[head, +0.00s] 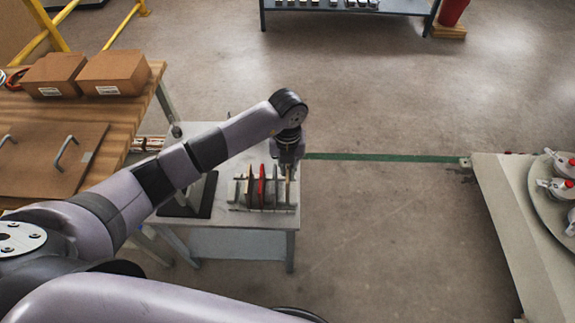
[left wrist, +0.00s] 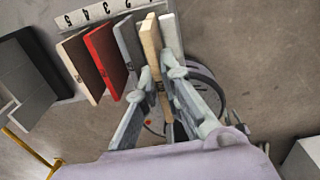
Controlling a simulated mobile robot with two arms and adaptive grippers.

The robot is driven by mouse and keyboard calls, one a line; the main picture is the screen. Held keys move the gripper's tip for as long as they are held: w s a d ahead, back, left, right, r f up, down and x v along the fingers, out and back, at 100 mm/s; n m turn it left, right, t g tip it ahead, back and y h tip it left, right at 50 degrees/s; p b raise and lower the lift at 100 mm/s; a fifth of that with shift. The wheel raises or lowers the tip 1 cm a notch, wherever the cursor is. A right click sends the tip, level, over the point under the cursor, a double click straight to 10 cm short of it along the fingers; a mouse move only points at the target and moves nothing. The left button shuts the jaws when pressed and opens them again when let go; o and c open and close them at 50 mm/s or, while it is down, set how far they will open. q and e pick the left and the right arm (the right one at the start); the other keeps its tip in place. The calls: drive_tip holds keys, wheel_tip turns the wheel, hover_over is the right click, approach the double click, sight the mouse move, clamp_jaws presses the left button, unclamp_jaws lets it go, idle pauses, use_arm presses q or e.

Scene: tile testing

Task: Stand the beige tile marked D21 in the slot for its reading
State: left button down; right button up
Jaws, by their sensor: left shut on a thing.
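My left gripper (head: 289,172) is over the right end of a tile rack (head: 235,206) on a small grey table. In the left wrist view its fingers (left wrist: 163,82) are shut on a beige tile (left wrist: 151,38). The tile is upright, between a grey tile (left wrist: 127,40) and a pale grey tile (left wrist: 171,34). A red tile (left wrist: 104,60) and a brown-faced tile with a pale edge (left wrist: 80,66) stand further left. I cannot read the mark on the held tile, nor tell whether its lower edge is seated. The rack's number strip (left wrist: 96,12) shows 5, 4, 3 and 2.
A dark stand (head: 193,195) is left of the rack on the small table (head: 214,221). A wooden bench (head: 120,148) with cardboard boxes (head: 110,71) is at left. A pale table (head: 497,205) with a round plate is at right. The floor between is clear.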

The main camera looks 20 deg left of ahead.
use_arm(q)
drive_tip(key=shift+f+b, duration=0.95)
drive_tip(key=shift+f, duration=0.25)
drive_tip(key=shift+f, duration=0.1)
drive_tip(key=shift+f+b, duration=1)
drive_tip(key=shift+f, duration=0.3)
drive_tip(key=shift+f, duration=0.1)
drive_tip(key=c, duration=1.7)
unclamp_jaws()
drive_tip(key=shift+o, duration=0.2)
wheel_tip(320, 180, up, 12)
drive_tip(key=shift+r, duration=0.1)
